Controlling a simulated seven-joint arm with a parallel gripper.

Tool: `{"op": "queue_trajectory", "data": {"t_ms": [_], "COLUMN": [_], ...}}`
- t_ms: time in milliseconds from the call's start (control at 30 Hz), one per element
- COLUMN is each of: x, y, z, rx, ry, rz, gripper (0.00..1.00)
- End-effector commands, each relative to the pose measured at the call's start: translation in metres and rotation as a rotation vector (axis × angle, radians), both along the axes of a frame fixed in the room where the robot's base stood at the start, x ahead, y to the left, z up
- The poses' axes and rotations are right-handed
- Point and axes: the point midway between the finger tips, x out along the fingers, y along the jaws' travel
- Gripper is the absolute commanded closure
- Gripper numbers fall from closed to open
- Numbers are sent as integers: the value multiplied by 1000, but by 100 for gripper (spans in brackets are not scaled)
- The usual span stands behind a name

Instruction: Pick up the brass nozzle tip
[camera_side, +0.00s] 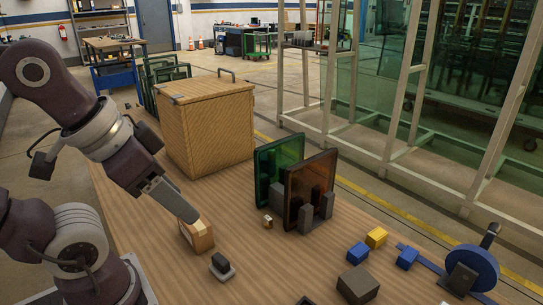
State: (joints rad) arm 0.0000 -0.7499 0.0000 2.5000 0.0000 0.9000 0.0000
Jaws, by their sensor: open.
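A small brass-and-pale piece (268,221), which looks like the brass nozzle tip, stands on the wooden table (130,212) just left of the dark panel stand. It is too small to make out its details. My gripper (190,215) points down and to the right, its end close above a small tan block (198,238). I cannot tell whether it touches the block. My gripper is open and is well left of the small brass piece. Its fingers are seen edge-on.
A green glass panel (277,165) and an amber panel (309,187) stand upright behind the brass piece. A large wooden box (210,125) is at the back. A small dark block (221,265) is in front. Blue, yellow and grey pieces lie at right.

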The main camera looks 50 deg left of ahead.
Motion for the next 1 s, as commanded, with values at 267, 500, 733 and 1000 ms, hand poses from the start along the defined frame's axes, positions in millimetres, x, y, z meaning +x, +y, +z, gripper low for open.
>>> {"op": "queue_trajectory", "data": {"t_ms": [267, 500, 733, 1000], "x": [12, 159, 300, 382], "y": [6, 101, 217, 316], "z": [57, 100, 121, 81], "rx": [15, 205, 302, 197], "ry": [-19, -282, -577, -800], "rz": [27, 282, 344, 251], "gripper": [48, 48, 48, 48]}}
